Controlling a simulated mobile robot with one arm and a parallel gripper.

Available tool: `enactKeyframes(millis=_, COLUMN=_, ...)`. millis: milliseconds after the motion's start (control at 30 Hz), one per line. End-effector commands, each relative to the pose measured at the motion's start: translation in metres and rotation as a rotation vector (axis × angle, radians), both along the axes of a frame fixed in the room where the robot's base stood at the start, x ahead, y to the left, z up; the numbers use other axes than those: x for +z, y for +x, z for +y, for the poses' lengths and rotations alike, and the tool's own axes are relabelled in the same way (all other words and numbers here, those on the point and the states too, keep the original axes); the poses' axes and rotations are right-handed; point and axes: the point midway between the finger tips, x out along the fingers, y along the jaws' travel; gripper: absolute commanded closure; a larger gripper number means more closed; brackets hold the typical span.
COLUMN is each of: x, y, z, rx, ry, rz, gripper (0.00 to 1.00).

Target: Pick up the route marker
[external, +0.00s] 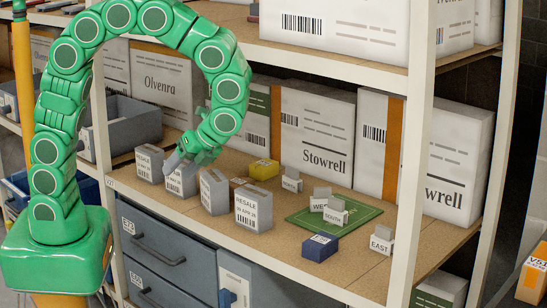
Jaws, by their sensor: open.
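Several small grey labelled blocks that look like route markers stand on the shelf. The EAST one (381,240) is at the front right. The WEST one (320,200) and the SOUTH one (336,213) stand close together on a green mat (364,215). Another (291,180), its label too small to read surely, stands behind the mat's left side. I cannot tell which one the task means. My gripper (174,160) is open, low over the grey RESALE boxes at the left, well apart from the markers. Its fingertips are partly hard to make out.
Grey RESALE boxes (253,207) stand in a row along the shelf's front left. A yellow block (265,169) and a blue block (320,247) lie near the mat. White Stowrell cartons (317,130) line the back. A rack post (412,150) rises at the right.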

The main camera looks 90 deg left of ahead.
Motion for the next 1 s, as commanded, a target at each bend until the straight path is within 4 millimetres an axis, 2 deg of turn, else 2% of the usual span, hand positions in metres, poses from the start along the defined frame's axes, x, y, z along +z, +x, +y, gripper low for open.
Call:
enactKeyframes(millis=767, x=-0.088, y=0.087, z=-0.01, rx=-0.358, ry=-0.194, rz=0.356, gripper=0.44)
enactKeyframes(millis=933, x=-0.112, y=0.122, z=-0.017, rx=-0.379, ry=-0.224, rz=0.347, gripper=0.44)
enactKeyframes(millis=1000, x=-0.121, y=0.144, z=-0.02, rx=-0.371, ry=-0.229, rz=0.307, gripper=0.44)
